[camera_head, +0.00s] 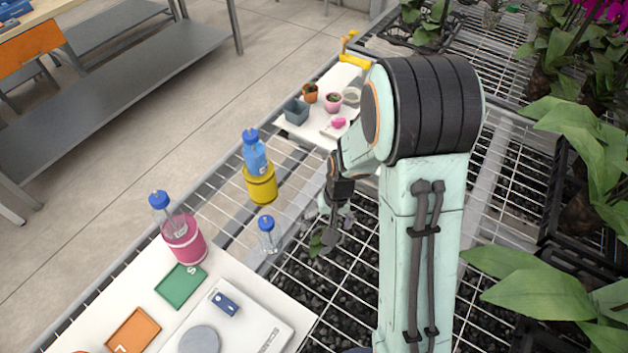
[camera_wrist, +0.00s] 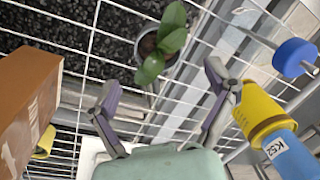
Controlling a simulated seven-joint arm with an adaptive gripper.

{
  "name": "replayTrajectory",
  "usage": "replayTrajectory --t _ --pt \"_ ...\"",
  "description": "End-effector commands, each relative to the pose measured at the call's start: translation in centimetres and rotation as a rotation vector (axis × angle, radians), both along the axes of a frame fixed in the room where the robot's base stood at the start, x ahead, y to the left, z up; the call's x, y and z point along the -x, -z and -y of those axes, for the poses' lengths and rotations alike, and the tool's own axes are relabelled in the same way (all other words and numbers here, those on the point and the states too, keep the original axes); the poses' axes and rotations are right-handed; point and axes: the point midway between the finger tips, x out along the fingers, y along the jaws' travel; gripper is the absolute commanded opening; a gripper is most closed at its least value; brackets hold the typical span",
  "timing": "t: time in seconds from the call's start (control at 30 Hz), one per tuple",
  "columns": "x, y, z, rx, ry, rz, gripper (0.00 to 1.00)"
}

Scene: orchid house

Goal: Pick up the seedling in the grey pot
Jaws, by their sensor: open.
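The seedling (camera_wrist: 168,42) with broad green leaves stands in a small grey pot (camera_wrist: 146,47) in the wrist view, just beyond my fingertips. My gripper (camera_wrist: 161,76) is open and empty, its two fingers spread either side of the line to the pot without touching it. In the head view the seedling's leaves (camera_head: 316,245) show below my gripper (camera_head: 334,214), over the wire mesh bench. The pot is mostly hidden there by my gripper.
A yellow-banded blue bottle (camera_head: 256,160) and a clear blue-capped bottle (camera_head: 267,238) stand to the left. A pink-banded bottle (camera_head: 184,240) and a scale (camera_head: 255,322) are nearer. Small pots (camera_head: 310,93) stand on a far white board. A brown box (camera_wrist: 25,95) flanks my gripper.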

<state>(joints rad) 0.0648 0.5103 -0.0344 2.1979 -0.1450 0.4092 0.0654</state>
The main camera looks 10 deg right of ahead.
Motion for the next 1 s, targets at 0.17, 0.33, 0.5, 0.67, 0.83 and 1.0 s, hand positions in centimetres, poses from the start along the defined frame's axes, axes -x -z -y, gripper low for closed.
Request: replayTrajectory --t 0.17,0.33,0.5,0.67,0.83,1.0 --pt "0.5 2.3 -0.1 -0.002 0.004 -0.025 0.85" --pt "0.5 5.1 -0.4 -0.002 0.002 -0.025 0.85" --pt "0.4 6.9 -0.7 -0.001 0.003 -0.021 0.85" --pt "0.3 7.3 -0.7 -0.001 0.003 -0.019 0.85" --pt "0.3 7.3 -0.7 -0.001 0.003 -0.019 0.78" --pt "0.3 7.3 -0.7 -0.001 0.003 -0.019 0.25"
